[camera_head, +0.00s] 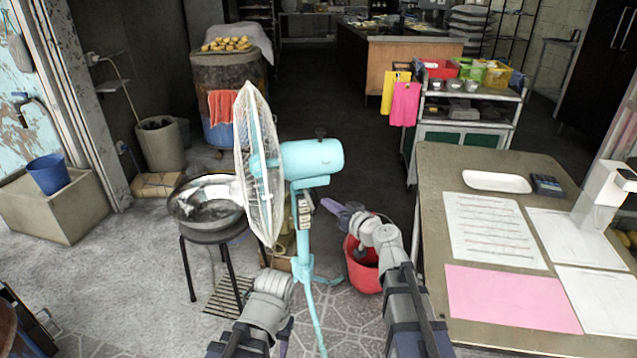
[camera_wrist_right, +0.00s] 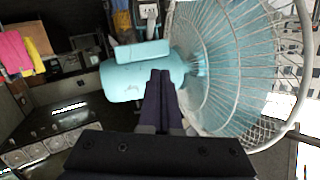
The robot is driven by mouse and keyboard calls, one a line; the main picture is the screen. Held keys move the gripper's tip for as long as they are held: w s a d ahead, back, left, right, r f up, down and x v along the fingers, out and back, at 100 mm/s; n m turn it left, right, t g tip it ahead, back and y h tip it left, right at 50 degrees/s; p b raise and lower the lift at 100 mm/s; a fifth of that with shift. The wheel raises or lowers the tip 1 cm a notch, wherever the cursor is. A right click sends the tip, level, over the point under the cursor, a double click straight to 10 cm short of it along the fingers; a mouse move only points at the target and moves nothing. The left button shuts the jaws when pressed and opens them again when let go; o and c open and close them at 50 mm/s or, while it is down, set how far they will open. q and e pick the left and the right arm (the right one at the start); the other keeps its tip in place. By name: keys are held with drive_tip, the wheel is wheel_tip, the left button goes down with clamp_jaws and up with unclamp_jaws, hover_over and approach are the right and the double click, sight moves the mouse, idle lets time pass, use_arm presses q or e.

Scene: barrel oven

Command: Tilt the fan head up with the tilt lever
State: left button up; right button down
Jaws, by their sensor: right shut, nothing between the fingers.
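The turquoise fan has a round white wire cage (camera_head: 258,160) facing left and a motor housing (camera_head: 312,158) behind it, on a thin pole (camera_head: 305,240). The head looks roughly level. I cannot clearly pick out the tilt lever; small pale parts (camera_head: 305,205) sit on the neck below the motor. My right gripper (camera_head: 335,208) is shut and empty, just right of the neck and below the motor. In the right wrist view its fingers (camera_wrist_right: 160,78) overlap the motor housing (camera_wrist_right: 135,82); contact cannot be told. My left gripper (camera_head: 286,335) is low, left of the pole, mostly hidden by its arm.
A metal bowl (camera_head: 205,200) on a stool stands left of the fan. A red bucket (camera_head: 362,268) is on the floor behind my right arm. A table (camera_head: 440,200) with papers fills the right. A barrel oven (camera_head: 228,85) stands behind. Floor right of the motor is open.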

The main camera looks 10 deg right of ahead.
use_arm(q)
wheel_tip(320, 180, up, 7)
drive_tip(key=p, duration=0.4)
drive_tip(key=shift+p, duration=0.35)
use_arm(e)
drive_tip(key=s+d+r+g, duration=0.1)
drive_tip(key=s+d+r+g+h, duration=0.1)
drive_tip(key=d, duration=0.1)
drive_tip(key=shift+s+m, duration=0.25)
drive_tip(key=shift+m, duration=0.05)
drive_tip(key=b, duration=0.4)
approach(312, 204)
drive_tip(key=w+a+r, duration=0.1)
drive_tip(key=w+r, duration=0.1)
drive_tip(key=w, duration=0.2)
use_arm(q)
wheel_tip(312, 204, down, 8)
drive_tip(key=b, duration=0.3)
drive_tip(key=shift+r, duration=0.25)
use_arm(e)
drive_tip(key=shift+w+a+f, duration=0.2)
drive_tip(key=shift+a+f, duration=0.1)
drive_tip(key=shift+f, duration=0.3)
drive_tip(key=shift+w+a+f, duration=0.2)
drive_tip(key=shift+a+f, duration=0.05)
drive_tip(key=shift+f, duration=0.4)
drive_tip(key=shift+w+a+f, duration=0.2)
drive_tip(key=shift+a+f, duration=0.1)
drive_tip(key=shift+f, duration=0.3)
drive_tip(key=shift+f, duration=0.1)
